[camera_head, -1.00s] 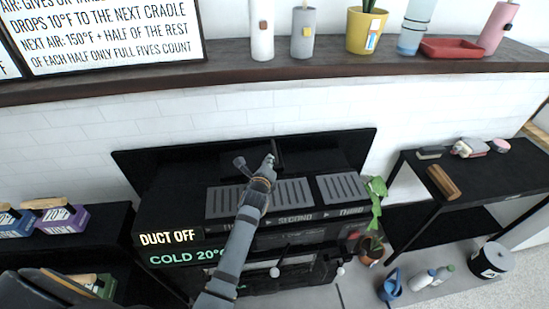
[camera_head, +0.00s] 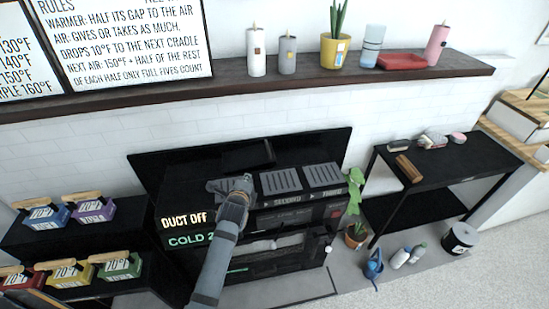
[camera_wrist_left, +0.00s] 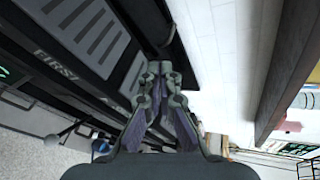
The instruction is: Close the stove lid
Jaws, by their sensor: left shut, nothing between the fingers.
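The stove (camera_head: 290,215) is a black unit with ribbed grey grates on top, marked SECOND and THIRD in the head view. A wide black panel (camera_head: 300,145), which looks like the raised lid, stands up along its back against the white wall. My left gripper (camera_head: 232,186) is over the left part of the stove top, in front of the panel, and hides most of the first grate. In the left wrist view its fingers (camera_wrist_left: 163,72) are together and empty, beside the grate marked FIRST (camera_wrist_left: 85,25). Contact with the stove or panel cannot be told. My right gripper is out of view.
A dark shelf (camera_head: 290,78) with candles and a plant runs above the stove. A black side table (camera_head: 450,160) stands at right. A leafy plant (camera_head: 355,200) stands by the stove's right side. Handled blocks (camera_head: 90,208) sit on a black rack at left.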

